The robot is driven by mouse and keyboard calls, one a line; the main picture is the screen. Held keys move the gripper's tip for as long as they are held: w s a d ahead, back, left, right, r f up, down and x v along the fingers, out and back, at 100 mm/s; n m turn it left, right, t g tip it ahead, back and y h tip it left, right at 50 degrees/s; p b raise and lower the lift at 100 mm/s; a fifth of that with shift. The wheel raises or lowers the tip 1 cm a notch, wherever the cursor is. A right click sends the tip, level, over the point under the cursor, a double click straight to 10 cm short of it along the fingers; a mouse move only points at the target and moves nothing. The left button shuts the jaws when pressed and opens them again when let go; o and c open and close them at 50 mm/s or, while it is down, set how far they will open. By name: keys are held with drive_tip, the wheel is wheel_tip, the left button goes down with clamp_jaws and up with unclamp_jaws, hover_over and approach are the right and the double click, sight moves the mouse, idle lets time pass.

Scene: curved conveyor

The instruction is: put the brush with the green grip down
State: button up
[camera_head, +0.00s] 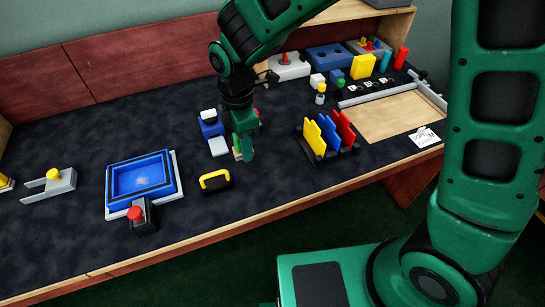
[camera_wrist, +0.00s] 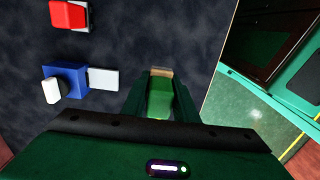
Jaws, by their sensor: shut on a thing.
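My gripper (camera_head: 243,148) is over the middle of the dark table mat, its fingers pointing down. It is shut on the brush with the green grip. In the wrist view the green grip of the brush (camera_wrist: 160,98) shows between the two fingers (camera_wrist: 160,105), with a tan end beyond it. In the head view only a small tan part of the brush shows beside the fingertips; the rest is hidden. I cannot tell whether the brush touches the mat.
A blue block with a white knob (camera_head: 210,124) and a pale plate (camera_head: 218,147) lie just left of my gripper. A black block with a yellow handle (camera_head: 215,181) is nearer the front edge. A rack with coloured plates (camera_head: 327,150) stands right. Bare mat lies between rack and gripper.

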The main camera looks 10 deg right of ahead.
hover_over(273, 167)
drive_tip(key=f, duration=0.4)
drive_tip(key=shift+w+f, duration=0.2)
drive_tip(key=shift+f, duration=2.15)
drive_tip(key=shift+s+f, duration=0.1)
drive_tip(key=shift+f, duration=0.15)
